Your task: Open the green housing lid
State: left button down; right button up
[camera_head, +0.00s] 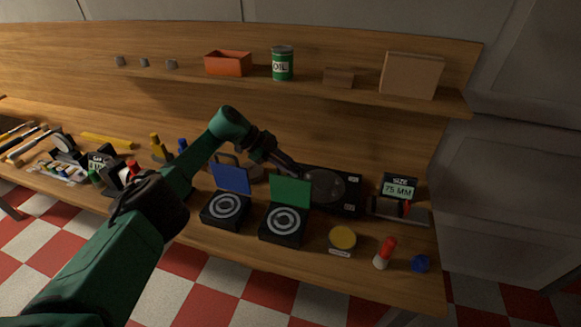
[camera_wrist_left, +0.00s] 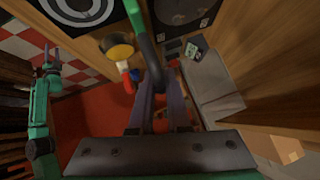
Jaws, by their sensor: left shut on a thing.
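The green lid (camera_head: 290,191) stands raised, roughly upright, at the back of its black housing (camera_head: 282,238). My right gripper (camera_wrist_left: 48,68) is small at the left of the left wrist view, away from the housing. Its finger opening is too small to judge.
A housing with a raised blue lid (camera_head: 232,178) stands just left. Behind are a black panel with a disc (camera_head: 325,188) and a 75 MM display (camera_head: 398,190). A yellow-topped container (camera_head: 342,239), red-and-white bottle (camera_head: 385,253) and blue piece (camera_head: 420,263) stand to the right. A shelf (camera_head: 210,83) runs above.

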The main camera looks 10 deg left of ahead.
pick_arm(q)
jog(key=shift+w, duration=0.1)
dwell(0.4)
jog(key=c, duration=0.9)
grip_release()
jog(key=shift+w+d, duration=0.1)
jog(key=b+v, duration=0.3)
jog(key=v, duration=1.1)
jog(key=shift+a+r, duration=0.15)
jog(key=shift+a, duration=0.1)
